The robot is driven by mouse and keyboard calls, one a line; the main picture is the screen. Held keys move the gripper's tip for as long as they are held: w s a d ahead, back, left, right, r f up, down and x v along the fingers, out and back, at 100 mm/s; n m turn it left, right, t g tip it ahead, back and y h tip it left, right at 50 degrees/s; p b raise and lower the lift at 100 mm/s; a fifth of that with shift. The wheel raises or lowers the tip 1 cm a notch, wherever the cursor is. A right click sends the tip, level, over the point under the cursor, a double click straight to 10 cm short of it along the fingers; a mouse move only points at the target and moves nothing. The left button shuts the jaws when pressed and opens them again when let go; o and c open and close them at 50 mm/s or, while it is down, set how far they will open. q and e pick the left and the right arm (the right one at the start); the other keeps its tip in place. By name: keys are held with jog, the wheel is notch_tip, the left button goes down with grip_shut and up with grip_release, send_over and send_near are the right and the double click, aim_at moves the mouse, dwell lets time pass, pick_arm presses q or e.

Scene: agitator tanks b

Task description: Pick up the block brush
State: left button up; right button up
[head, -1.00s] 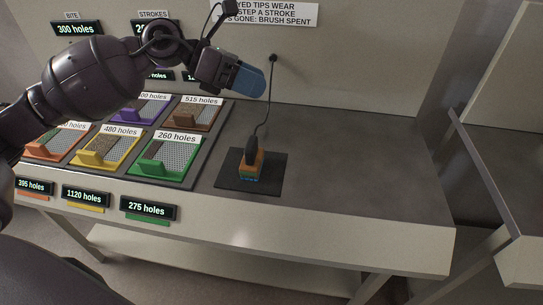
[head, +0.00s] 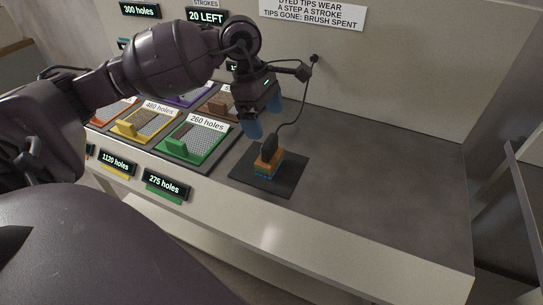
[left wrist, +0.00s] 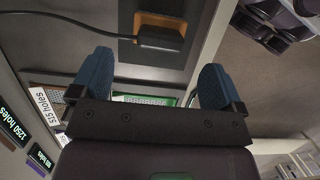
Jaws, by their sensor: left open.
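The block brush (head: 269,164) has an orange-brown block, a bluish lower edge and a black upper part with a cord. It stands on a dark square mat (head: 291,182) on the bench. My left gripper (head: 264,117) is open and empty, with blue fingertips pointing down, above and behind the brush, apart from it. In the left wrist view the brush (left wrist: 157,24) shows at the top, beyond the open fingers (left wrist: 155,62), with its black part toward the camera. My right gripper is not in view.
Coloured trays with perforated plates, such as the green one (head: 194,141), lie left of the mat. The black cord (head: 303,105) runs from the brush to the back wall. The bench (head: 375,170) is clear to the right. A sign (head: 312,13) hangs behind.

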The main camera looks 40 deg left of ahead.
aim_at(269, 140)
pick_arm(q)
jog(key=shift+b+x, duration=0.45)
jog(key=shift+x, duration=3.75)
jog(key=shift+s+a, duration=0.1)
jog(key=shift+a, duration=0.1)
jog(key=shift+c, duration=0.4)
jog(key=c, duration=1.3)
